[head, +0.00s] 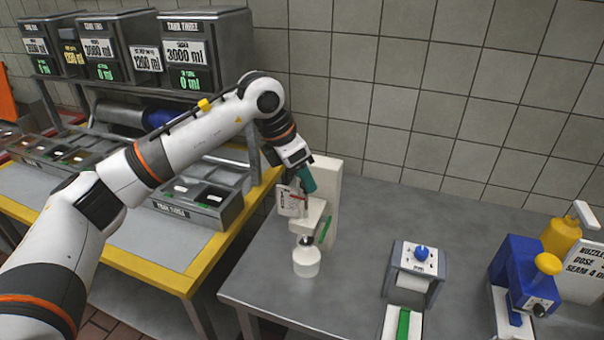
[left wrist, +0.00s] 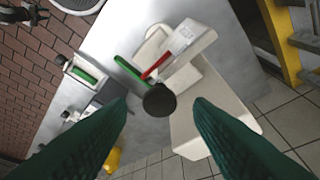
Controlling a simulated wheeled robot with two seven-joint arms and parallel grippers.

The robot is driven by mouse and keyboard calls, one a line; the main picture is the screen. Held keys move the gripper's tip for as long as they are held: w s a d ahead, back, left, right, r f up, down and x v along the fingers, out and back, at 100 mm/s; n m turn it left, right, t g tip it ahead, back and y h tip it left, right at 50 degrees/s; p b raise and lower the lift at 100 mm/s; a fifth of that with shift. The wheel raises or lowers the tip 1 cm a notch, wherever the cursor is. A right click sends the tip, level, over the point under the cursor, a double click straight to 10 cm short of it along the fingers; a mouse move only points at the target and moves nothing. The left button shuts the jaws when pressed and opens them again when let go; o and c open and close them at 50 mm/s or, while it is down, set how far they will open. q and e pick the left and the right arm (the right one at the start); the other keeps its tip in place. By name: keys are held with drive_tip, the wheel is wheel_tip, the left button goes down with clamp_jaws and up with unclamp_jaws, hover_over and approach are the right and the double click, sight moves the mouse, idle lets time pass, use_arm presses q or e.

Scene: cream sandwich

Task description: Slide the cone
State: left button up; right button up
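A white machine (head: 326,190) with a tall back column stands at the left of the grey bench. It also shows in the left wrist view (left wrist: 193,115). A white rounded vessel (head: 306,262) with a small dark top stands below its arm; I cannot tell for certain which part is the cone. My left gripper (head: 298,183) is at the machine's upper part, beside a white label with red. In the left wrist view its green fingers (left wrist: 158,108) are wide apart, with a dark round knob (left wrist: 160,100) between and beyond them, not visibly touched.
A grey device with a blue knob (head: 422,253) and green strip stands on the bench to the right. A blue and yellow dosing unit (head: 520,270) is farther right. Bench space (head: 355,270) between is clear. Left, a yellow-edged table holds bins under several dispensers (head: 190,55).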

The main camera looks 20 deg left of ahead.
use_arm(q)
drive_tip(key=shift+a+r, duration=0.15)
drive_tip(key=shift+r, duration=0.2)
drive_tip(key=b+v, duration=0.3)
drive_tip(key=v, duration=0.8)
drive_tip(key=shift+r, duration=0.1)
